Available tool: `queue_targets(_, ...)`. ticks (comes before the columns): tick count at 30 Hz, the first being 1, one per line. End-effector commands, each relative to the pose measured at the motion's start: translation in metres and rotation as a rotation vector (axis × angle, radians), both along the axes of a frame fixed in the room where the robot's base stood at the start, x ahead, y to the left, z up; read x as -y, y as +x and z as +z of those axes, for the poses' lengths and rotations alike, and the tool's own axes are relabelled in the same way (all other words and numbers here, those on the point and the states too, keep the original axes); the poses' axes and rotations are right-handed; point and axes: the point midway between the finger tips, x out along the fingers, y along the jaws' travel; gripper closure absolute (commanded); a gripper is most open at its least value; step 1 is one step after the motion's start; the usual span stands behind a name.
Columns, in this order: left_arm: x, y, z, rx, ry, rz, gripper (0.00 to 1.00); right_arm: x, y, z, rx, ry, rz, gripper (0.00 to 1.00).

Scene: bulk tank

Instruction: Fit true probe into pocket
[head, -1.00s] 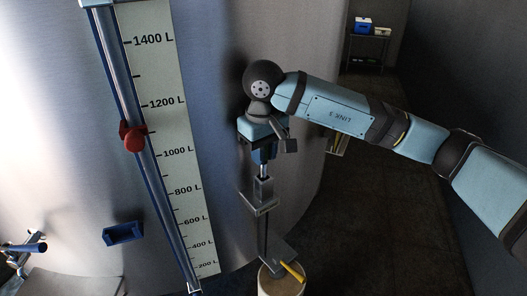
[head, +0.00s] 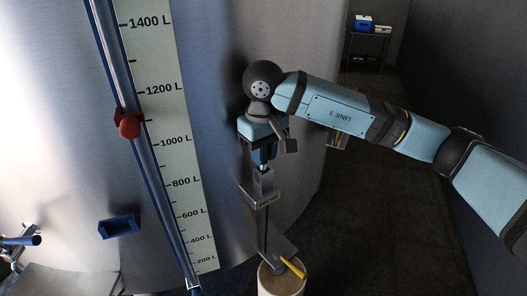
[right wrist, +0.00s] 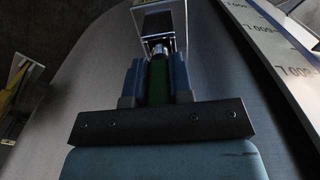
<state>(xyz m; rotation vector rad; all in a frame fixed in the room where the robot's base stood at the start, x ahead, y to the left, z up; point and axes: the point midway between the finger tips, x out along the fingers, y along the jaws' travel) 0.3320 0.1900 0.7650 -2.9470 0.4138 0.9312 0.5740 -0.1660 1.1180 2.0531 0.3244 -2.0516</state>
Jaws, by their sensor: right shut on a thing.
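My right gripper (head: 263,160) points down in front of the steel tank. In the right wrist view its jaws (right wrist: 157,85) are shut on a dark green grip, which seems to be the probe (right wrist: 158,75). A bright metal collar (right wrist: 160,50) shows beyond the jaws, partly inside or behind a grey metal bracket (right wrist: 178,15). In the head view, a grey bracket (head: 265,190) is just below the gripper, with a thin dark rod beneath it. I cannot tell which part is the pocket or whether the probe touches it. My left gripper is not in view.
The tank's litre scale (head: 175,150) has a red slider (head: 128,124) on its blue-edged tube. A blue holder (head: 119,225) is on the tank wall. Dark floor is open at right.

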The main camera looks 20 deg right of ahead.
Motion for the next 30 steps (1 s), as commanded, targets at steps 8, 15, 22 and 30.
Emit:
queue_targets(8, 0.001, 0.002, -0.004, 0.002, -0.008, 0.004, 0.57, 0.000, 0.000, -0.008, 0.000, 0.000, 0.000, 1.00)
queue_targets(15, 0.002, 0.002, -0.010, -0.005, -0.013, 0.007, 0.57, 0.000, 0.000, -0.014, 0.000, 0.000, 0.000, 1.00)
queue_targets(22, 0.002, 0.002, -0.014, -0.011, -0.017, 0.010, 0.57, 0.000, 0.000, -0.020, 0.000, 0.000, 0.000, 1.00)
queue_targets(30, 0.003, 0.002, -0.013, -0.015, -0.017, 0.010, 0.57, 0.000, 0.000, -0.020, 0.000, 0.000, 0.000, 0.49)
